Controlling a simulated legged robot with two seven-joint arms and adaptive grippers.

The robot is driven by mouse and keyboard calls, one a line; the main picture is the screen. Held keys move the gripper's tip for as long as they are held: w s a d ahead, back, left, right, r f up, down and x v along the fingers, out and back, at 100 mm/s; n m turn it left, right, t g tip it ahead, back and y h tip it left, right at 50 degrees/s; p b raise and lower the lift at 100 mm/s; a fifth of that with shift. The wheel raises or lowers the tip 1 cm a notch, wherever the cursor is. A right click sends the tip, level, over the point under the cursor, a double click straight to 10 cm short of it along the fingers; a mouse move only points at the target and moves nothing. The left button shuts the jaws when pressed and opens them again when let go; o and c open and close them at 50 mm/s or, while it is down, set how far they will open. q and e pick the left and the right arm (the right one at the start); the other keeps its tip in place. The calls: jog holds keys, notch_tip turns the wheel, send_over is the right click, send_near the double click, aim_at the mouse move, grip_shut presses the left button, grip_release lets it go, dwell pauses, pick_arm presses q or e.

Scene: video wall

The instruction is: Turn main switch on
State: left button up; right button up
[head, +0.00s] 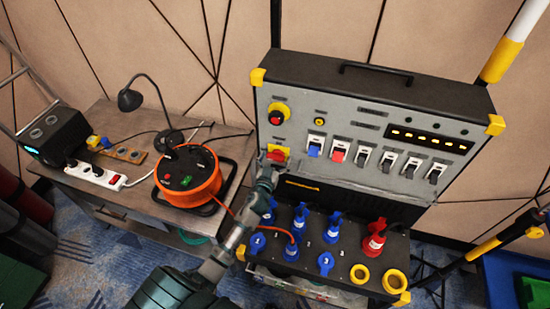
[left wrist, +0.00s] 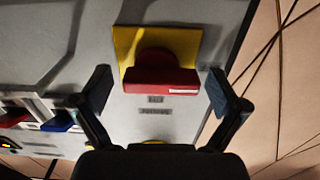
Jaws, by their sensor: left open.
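The main switch (head: 278,153) is a red rotary handle on a yellow plate, low on the left side of the grey panel. In the left wrist view the main switch (left wrist: 160,80) sits in the upper middle, with its red bar lying across the picture. My left gripper (head: 269,166) is right at the switch in the head view and partly covers it. In the left wrist view my left gripper (left wrist: 160,84) is open, one finger on each side of the handle, with visible gaps. My right gripper is not in view.
A red emergency button (head: 278,114) sits above the switch. A row of breakers (head: 362,156) lies to its right. Blue sockets (head: 296,236) and a red socket (head: 374,240) stand below. An orange cable reel (head: 188,178) is on the table at left.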

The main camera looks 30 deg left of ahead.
pick_arm(q)
jog(key=shift+d, duration=0.15)
jog(key=shift+a, duration=0.25)
jog(key=c, duration=1.2)
jog(key=shift+o, duration=0.2)
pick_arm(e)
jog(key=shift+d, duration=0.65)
